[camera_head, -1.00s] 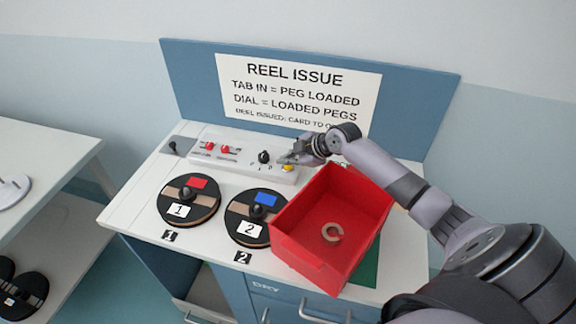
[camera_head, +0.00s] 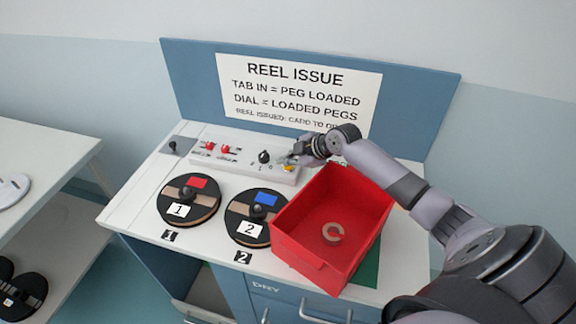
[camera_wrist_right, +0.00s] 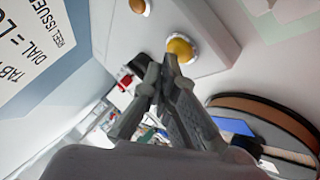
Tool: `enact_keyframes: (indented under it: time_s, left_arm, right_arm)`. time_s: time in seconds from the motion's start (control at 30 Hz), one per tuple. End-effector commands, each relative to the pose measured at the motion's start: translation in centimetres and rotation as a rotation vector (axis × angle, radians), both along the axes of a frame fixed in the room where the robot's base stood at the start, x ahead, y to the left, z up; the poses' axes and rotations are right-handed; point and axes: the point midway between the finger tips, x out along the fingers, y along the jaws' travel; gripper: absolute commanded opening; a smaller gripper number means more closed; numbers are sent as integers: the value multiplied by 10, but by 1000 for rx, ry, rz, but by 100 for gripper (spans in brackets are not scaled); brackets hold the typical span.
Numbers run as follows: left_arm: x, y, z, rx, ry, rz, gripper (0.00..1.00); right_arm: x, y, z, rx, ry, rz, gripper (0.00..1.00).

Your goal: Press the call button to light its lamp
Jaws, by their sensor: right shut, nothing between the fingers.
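The yellow round button (camera_head: 288,168) sits at the right end of the white control panel (camera_head: 222,163). It shows clearly as a yellow dome (camera_wrist_right: 180,50) in the right wrist view. My right gripper (camera_head: 291,160) is shut and empty, right at the button. In the wrist view its fingertips (camera_wrist_right: 172,66) overlap the button's lower edge; I cannot tell whether they touch it. A small orange-brown dome (camera_wrist_right: 138,6) lies beyond the button in the wrist view and looks dull; I cannot tell whether it is the lamp. My left gripper is not in view.
Reels 1 (camera_head: 189,203) and 2 (camera_head: 252,217) lie in front of the panel. A black dial (camera_head: 264,157) and red tabs (camera_head: 211,146) sit left of the button. A blue backboard (camera_head: 420,100) rises behind.

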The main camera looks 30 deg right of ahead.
Motion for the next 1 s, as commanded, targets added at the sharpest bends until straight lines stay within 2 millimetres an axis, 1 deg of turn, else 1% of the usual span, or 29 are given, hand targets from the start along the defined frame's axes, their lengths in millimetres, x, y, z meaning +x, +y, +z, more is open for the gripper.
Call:
enact_keyframes:
  time_s: [0.03, 0.1, 0.7, 1.0]
  left_arm:
    - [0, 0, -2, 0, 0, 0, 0]
    - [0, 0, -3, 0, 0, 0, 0]
    - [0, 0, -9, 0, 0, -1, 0]
    - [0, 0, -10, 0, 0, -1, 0]
  right_arm:
    - [-6, 3, -13, 2, 24, 4, 0]
    - [-6, 3, -15, 1, 25, 4, 0]
    - [-6, 3, -24, 3, 28, 4, 0]
    - [-6, 4, -25, 4, 28, 5, 0]
